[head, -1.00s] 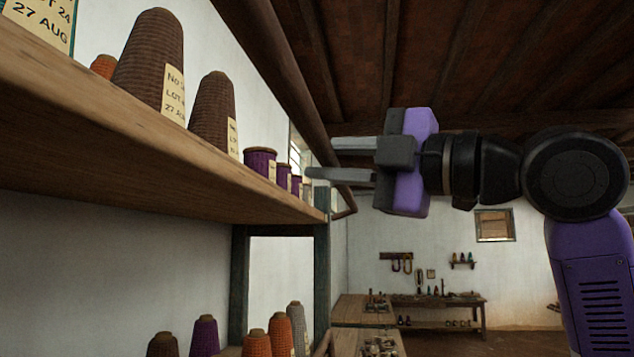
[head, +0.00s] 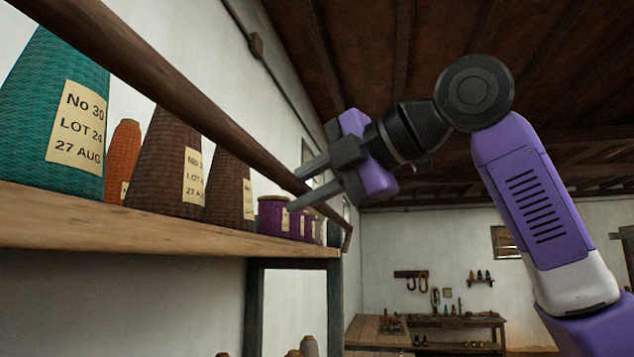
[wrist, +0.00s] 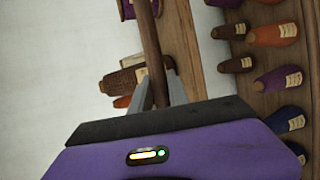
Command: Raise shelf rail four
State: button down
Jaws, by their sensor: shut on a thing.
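A long dark brown wooden rail (head: 190,105) runs along the front of the shelf, above its board and across the cones of thread from my side. Its far end has a short downward bend near the shelf's end. My gripper (head: 298,190) is shut on the rail, one finger above it and one below, toward its far part. In the wrist view the rail (wrist: 150,40) passes between the two grey fingers (wrist: 160,88). Which number the rail carries cannot be read.
The wooden shelf (head: 150,230) holds a teal cone (head: 40,110), brown cones (head: 165,165), an orange cone (head: 123,155) and purple spools (head: 272,215). A workbench (head: 440,320) stands at the far wall. The space to the right is open.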

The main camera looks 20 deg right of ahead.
jog(key=shift+w+a+r+n+g+h, duration=0.15)
jog(key=shift+w+a+n+g+h, duration=0.25)
jog(key=shift+a+g+h, duration=0.35)
jog(key=shift+w+a+r+n+g+h, duration=0.1)
jog(key=shift+w+a+n+g+h, duration=0.2)
jog(key=shift+w+a+g+h, duration=0.4)
jog(key=shift+s+d, duration=0.1)
jog(key=shift+s, duration=0.05)
jog(key=c, duration=1.3)
grip_release()
jog(key=shift+b+v, duration=0.7)
jog(key=shift+v, duration=3.1)
